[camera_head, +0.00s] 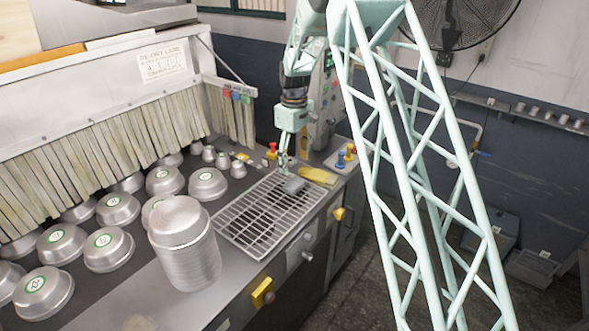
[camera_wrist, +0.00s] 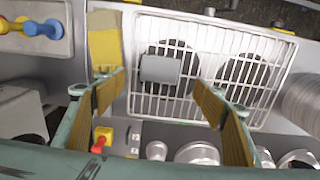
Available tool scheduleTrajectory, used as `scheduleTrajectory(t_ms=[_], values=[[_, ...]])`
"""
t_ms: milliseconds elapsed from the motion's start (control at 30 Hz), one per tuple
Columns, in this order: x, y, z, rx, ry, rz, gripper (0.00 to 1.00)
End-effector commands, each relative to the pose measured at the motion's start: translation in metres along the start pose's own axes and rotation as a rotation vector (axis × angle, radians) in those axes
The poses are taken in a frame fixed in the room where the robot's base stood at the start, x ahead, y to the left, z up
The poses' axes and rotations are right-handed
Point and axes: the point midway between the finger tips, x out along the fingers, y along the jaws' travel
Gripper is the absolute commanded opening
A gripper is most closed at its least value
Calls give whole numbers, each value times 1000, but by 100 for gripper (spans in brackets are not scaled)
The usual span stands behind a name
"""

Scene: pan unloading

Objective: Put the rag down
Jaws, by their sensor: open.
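My gripper (camera_head: 285,160) is open above the far end of the wire rack. In the wrist view, its two padded fingers (camera_wrist: 158,92) stand wide apart with nothing held between them. A yellow cloth (camera_head: 318,176), which looks like the rag, lies flat beside the rack's far end. It also shows in the wrist view (camera_wrist: 104,44), beyond the left finger and partly hidden by it. A small grey block-like item (camera_head: 293,185) lies on the rack; in the wrist view it appears between the fingers (camera_wrist: 160,69). I cannot tell if it is cloth.
The white wire rack (camera_head: 239,220) sits in the counter with round shapes below its grid. A tall stack of metal pans (camera_head: 188,259) stands near its left side. Several upturned pans (camera_head: 108,249) are further left. Blue and yellow knobs (camera_head: 341,159) are at the far right.

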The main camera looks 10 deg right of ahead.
Motion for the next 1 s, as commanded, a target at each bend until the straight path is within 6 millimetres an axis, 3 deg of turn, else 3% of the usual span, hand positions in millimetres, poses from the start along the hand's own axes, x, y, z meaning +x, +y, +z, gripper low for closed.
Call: scheduleTrajectory(t_ms=[200,1000], values=[[-9,0,0,0,1,1,64],[-10,0,0,1,1,1,64]])
